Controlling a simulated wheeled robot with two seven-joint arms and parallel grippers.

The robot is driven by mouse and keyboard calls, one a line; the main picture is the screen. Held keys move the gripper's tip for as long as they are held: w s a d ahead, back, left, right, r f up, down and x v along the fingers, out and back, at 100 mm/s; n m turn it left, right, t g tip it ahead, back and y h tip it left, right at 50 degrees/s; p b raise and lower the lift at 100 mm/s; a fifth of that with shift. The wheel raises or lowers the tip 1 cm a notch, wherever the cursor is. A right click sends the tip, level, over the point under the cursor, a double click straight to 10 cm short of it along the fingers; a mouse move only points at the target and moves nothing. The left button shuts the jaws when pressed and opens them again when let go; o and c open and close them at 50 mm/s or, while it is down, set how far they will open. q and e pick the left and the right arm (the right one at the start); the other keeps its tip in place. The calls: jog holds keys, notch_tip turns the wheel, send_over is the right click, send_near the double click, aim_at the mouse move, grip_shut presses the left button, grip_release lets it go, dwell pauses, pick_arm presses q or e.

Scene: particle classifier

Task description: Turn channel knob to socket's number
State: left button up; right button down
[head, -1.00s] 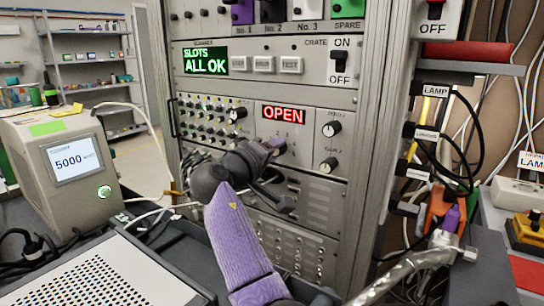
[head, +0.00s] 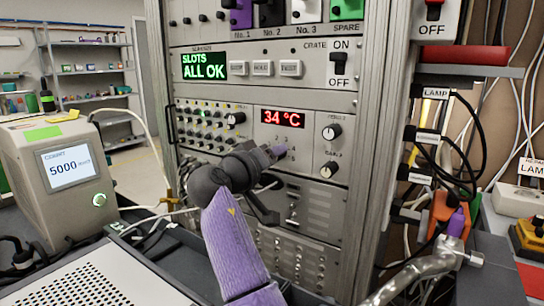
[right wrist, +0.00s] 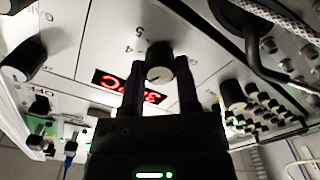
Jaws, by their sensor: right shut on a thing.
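My right gripper (head: 277,153) reaches up to the panel below the red display. In the right wrist view its two dark fingers (right wrist: 160,75) are shut on the channel knob (right wrist: 160,62), a dark knob with a pale face and a pointer mark. Numbers, a 4 and a 5 among them, are printed around it. In the head view the gripper hides the knob. The red display (head: 283,118) reads 34 °C. Modules above are labelled No. 1 (head: 240,16), No. 2 (head: 270,14), No. 3 (head: 306,10) and SPARE (head: 347,8). My left gripper is out of view.
Two other dark knobs (head: 331,132) (head: 329,169) sit right of the display. A green display (head: 204,67) reads SLOTS ALL OK. Cables and a LAMP tag (head: 436,93) hang right of the rack.

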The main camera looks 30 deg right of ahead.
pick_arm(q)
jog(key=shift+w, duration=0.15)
pick_arm(e)
jog(key=shift+f, duration=0.1)
jog(key=shift+c, duration=1.6)
grip_release()
pick_arm(q)
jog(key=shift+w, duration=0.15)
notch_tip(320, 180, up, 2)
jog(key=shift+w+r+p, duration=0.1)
jog(key=shift+p, duration=1.1)
pick_arm(e)
jog(key=v, duration=1)
